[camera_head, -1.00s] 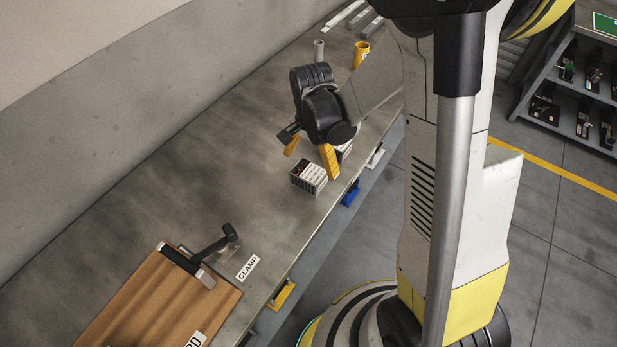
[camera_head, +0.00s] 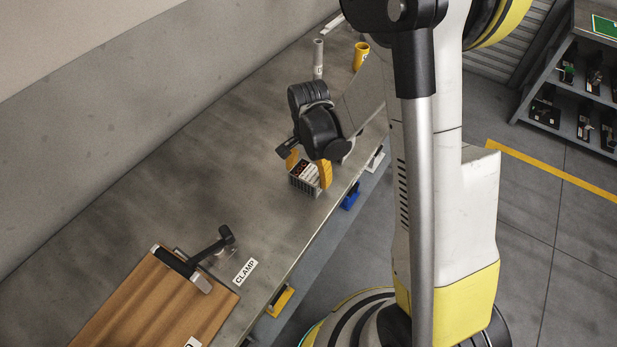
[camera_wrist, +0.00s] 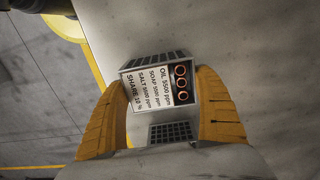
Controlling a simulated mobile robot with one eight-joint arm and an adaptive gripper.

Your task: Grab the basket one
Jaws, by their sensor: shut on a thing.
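The basket (camera_head: 303,184) is a small grey slatted box on the workbench, near its front edge. In the wrist view the basket (camera_wrist: 158,60) shows a white label with OIL, SOAP, SALT and SHARE lines and several orange-ringed round parts beside the text. My gripper (camera_head: 308,170) has its two yellow fingers on either side of the basket, shut on it. In the wrist view the fingers of my gripper (camera_wrist: 161,105) flank it left and right. I cannot tell whether the basket still rests on the bench.
A second dark grid (camera_wrist: 171,133) shows below the label. A wooden board (camera_head: 140,305) with a black-handled clamp (camera_head: 210,246) lies at the lower left. A yellow cup (camera_head: 361,55) and a grey cylinder (camera_head: 318,58) stand farther back. The bench (camera_head: 190,160) left of the basket is clear.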

